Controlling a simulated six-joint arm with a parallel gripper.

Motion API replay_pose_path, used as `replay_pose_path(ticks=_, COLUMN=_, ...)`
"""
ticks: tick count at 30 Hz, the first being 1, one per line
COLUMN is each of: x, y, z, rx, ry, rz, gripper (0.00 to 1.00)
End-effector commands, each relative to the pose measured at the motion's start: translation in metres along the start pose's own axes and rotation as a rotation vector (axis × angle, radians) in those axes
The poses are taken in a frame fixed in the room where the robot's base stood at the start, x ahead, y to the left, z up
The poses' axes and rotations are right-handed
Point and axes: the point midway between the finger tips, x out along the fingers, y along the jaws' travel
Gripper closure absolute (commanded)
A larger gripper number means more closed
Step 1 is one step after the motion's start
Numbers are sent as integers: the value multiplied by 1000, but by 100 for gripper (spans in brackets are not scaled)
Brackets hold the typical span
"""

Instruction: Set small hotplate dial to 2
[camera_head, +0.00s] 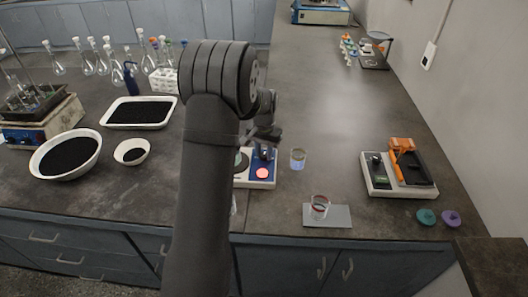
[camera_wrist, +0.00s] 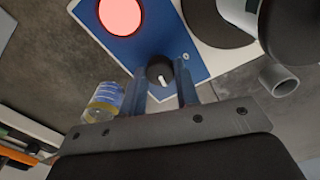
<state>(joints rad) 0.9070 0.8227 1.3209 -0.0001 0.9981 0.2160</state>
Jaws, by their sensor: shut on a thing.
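The small hotplate (camera_head: 240,182) has a white body and a blue panel, which also shows in the wrist view (camera_wrist: 165,28). A bright red-pink disc (camera_wrist: 121,14) sits on the panel. The dial (camera_wrist: 160,70) is a black round knob with a white pointer mark, on the blue panel. My gripper (camera_wrist: 160,82) comes over the panel with a finger on each side of the dial, shut on it. In the head view my gripper (camera_head: 263,153) is small and partly behind my arm. No scale numbers are readable, so the setting cannot be told.
A beaker with yellowish liquid (camera_wrist: 104,102) stands close beside my left finger in the wrist view. A grey ring or tube (camera_wrist: 280,80) lies to the right.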

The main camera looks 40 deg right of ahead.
Motion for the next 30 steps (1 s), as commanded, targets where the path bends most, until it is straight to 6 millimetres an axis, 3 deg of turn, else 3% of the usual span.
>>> replay_pose_path(ticks=12, x=-1, y=0, z=0, rx=200, ry=1, rz=0, gripper=94)
replay_pose_path(ticks=29, x=-1, y=0, z=0, rx=231, ry=1, rz=0, gripper=94)
replay_pose_path(ticks=30, x=-1, y=0, z=0, rx=230, ry=1, rz=0, gripper=68)
